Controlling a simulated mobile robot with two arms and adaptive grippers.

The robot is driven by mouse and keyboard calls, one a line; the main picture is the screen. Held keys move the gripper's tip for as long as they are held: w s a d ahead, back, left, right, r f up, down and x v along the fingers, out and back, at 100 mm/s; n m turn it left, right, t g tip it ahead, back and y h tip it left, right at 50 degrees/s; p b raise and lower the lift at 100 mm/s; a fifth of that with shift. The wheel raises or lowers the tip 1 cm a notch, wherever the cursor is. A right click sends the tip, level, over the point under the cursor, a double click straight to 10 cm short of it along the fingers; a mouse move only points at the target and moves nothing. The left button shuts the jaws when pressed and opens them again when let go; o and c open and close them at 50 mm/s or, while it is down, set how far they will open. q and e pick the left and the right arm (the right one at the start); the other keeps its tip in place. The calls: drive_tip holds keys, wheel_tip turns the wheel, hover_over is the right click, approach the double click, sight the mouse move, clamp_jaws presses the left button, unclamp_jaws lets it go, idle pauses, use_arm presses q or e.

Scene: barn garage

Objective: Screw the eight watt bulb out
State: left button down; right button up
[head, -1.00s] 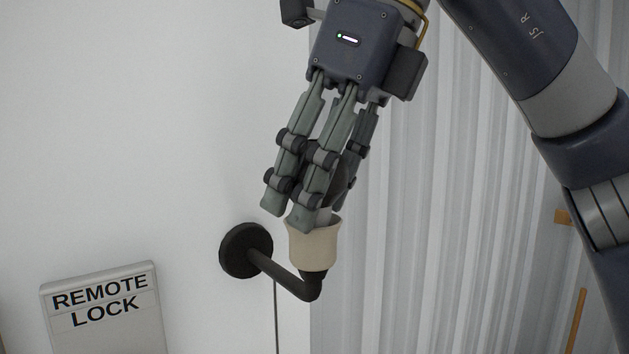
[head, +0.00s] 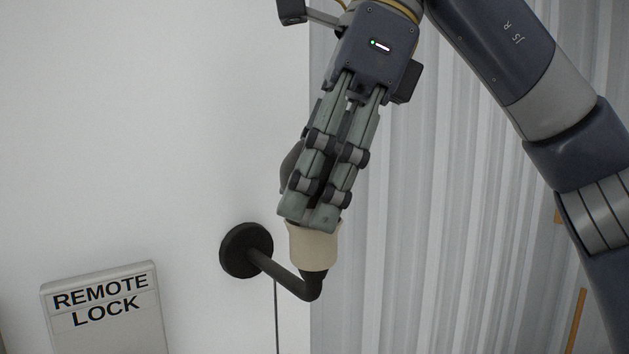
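A cream socket (head: 314,249) sits upright on the bent end of a black wall arm (head: 285,276). My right gripper (head: 308,222) comes down from above, its two front fingers side by side with their tips over the socket's rim. A dark grey rounded shape (head: 290,168), seemingly the bulb, shows beside the left finger; most of it is hidden behind the fingers. The far finger is mostly hidden, so I cannot tell whether the gripper is closed on the bulb. No watt marking is visible. My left gripper is not in view.
A grey panel marked REMOTE LOCK (head: 105,310) stands at the lower left. A thin dark cable (head: 276,318) hangs below the wall mount (head: 245,250). Pale corrugated sheeting (head: 430,230) fills the right side.

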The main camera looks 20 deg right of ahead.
drive_tip(key=shift+o, duration=1)
drive_tip(key=shift+f+m+t+b, duration=0.1)
drive_tip(key=shift+m+t+b, duration=0.35)
drive_tip(key=shift+m, duration=0.75)
drive_tip(key=m, duration=0.2)
drive_tip(key=m+t+h, duration=0.1)
drive_tip(key=m, duration=0.1)
drive_tip(key=shift+t+b, duration=0.25)
drive_tip(key=shift+b, duration=0.05)
drive_tip(key=m, duration=0.2)
drive_tip(key=m+h, duration=0.1)
drive_tip(key=m, duration=0.1)
drive_tip(key=shift+r+t+p, duration=0.2)
drive_tip(key=shift+t+p, duration=0.1)
drive_tip(key=shift+t, duration=0.1)
drive_tip(key=m+h+p, duration=0.1)
drive_tip(key=m+h, duration=0.1)
drive_tip(key=m, duration=0.2)
drive_tip(key=m+h, duration=0.1)
drive_tip(key=m, duration=0.2)
drive_tip(key=shift+a+f+m, duration=0.1)
drive_tip(key=shift+m, duration=0.2)
drive_tip(key=shift+c, duration=0.3)
